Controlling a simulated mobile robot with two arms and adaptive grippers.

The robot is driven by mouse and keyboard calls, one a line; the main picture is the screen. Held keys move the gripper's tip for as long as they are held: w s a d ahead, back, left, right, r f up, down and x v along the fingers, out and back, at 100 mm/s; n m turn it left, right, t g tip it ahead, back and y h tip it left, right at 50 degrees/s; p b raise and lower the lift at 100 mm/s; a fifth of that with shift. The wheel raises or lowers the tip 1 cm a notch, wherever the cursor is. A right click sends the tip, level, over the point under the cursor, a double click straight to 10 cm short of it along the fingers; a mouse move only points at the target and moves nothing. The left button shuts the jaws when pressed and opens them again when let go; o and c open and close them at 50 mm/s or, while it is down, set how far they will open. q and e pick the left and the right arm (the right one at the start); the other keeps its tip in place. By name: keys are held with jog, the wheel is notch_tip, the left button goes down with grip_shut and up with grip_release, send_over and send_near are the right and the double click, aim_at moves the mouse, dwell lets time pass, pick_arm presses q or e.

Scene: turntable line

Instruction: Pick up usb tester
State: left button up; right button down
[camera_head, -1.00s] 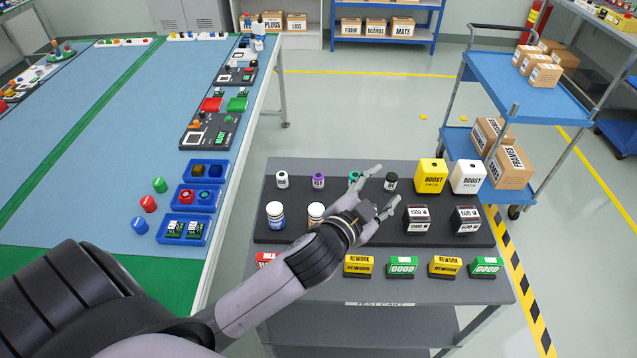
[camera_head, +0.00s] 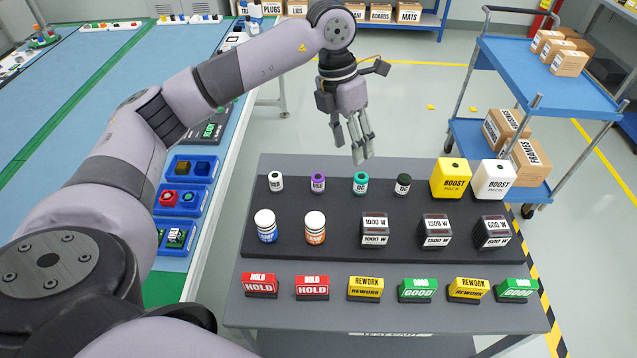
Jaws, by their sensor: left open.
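The usb tester (camera_head: 318,183) is a small purple cylinder with a white band that appears to read USB. It stands upright in the back row on the dark stepped board (camera_head: 470,260), between a white cylinder (camera_head: 276,182) and a teal one (camera_head: 361,183). My left gripper (camera_head: 358,150) is open and empty, with its fingers pointing down. In the picture it is just above the teal cylinder, to the right of the usb tester and apart from it. My right gripper is not in view.
A black cylinder (camera_head: 402,185) and two boost packs, yellow (camera_head: 451,179) and white (camera_head: 493,181), continue the back row. Bottles and dark labelled blocks stand in front. Red, yellow and green sign blocks line the cart's front. A blue shelf trolley (camera_head: 500,70) stands behind right.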

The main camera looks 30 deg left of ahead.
pick_arm(q)
jog(key=a+r+n+y, duration=0.1)
jog(key=a+y, duration=0.2)
jog(key=a, duration=0.4)
jog(key=p, duration=0.3)
send_over(318, 177)
jog(key=f, duration=1)
jog(key=shift+d+f, duration=0.25)
jog(key=shift+f, duration=0.25)
jog(key=shift+a+f+p, duration=0.1)
jog(key=shift+f+p, duration=0.5)
jog(key=f, duration=0.1)
jog(key=f+p, duration=0.1)
jog(key=f, duration=0.1)
jog(key=shift+a+f, duration=0.2)
jog(key=shift+f, duration=0.45)
jog(key=shift+c, duration=0.2)
grip_shut()
